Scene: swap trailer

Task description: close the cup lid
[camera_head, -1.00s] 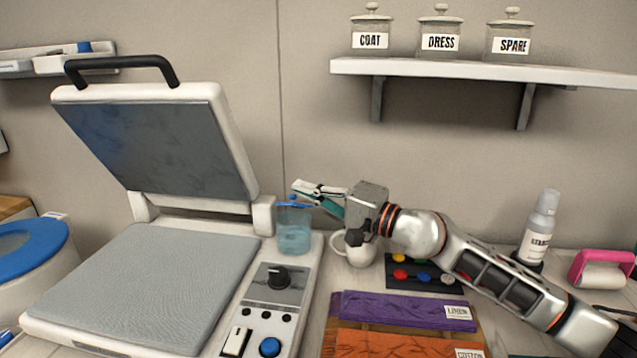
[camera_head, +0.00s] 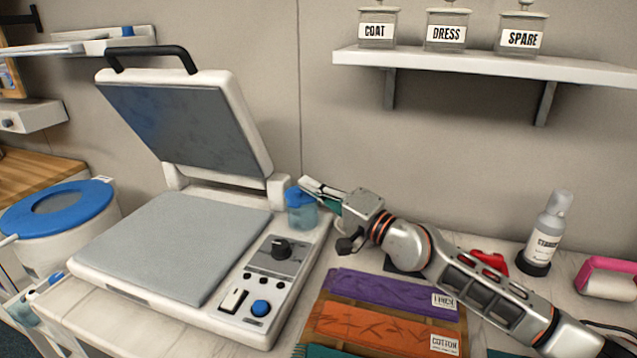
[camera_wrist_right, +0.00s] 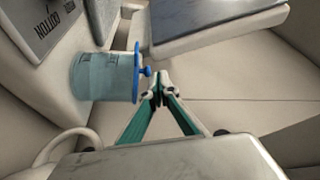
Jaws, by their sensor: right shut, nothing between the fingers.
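A translucent teal cup (camera_head: 302,218) stands at the back right corner of the press. Its blue lid (camera_head: 297,196) shows on top. In the wrist view the lid (camera_wrist_right: 136,72) lies across the mouth of the cup (camera_wrist_right: 102,78), seen nearly edge-on, with a small blue knob. Whether it is fully seated I cannot tell. My right gripper (camera_head: 306,184) is shut and empty, close to the lid. In the wrist view its fingertips (camera_wrist_right: 160,80) are just beside the knob; contact is unclear. My left gripper is not in view.
The press (camera_head: 176,250) stands open left of the cup. A white mug, mostly hidden in the head view, shows its handle in the wrist view (camera_wrist_right: 62,146). Folded cloths (camera_head: 392,318) lie in front. A spray bottle (camera_head: 548,232) stands at right; a shelf (camera_head: 480,64) hangs above.

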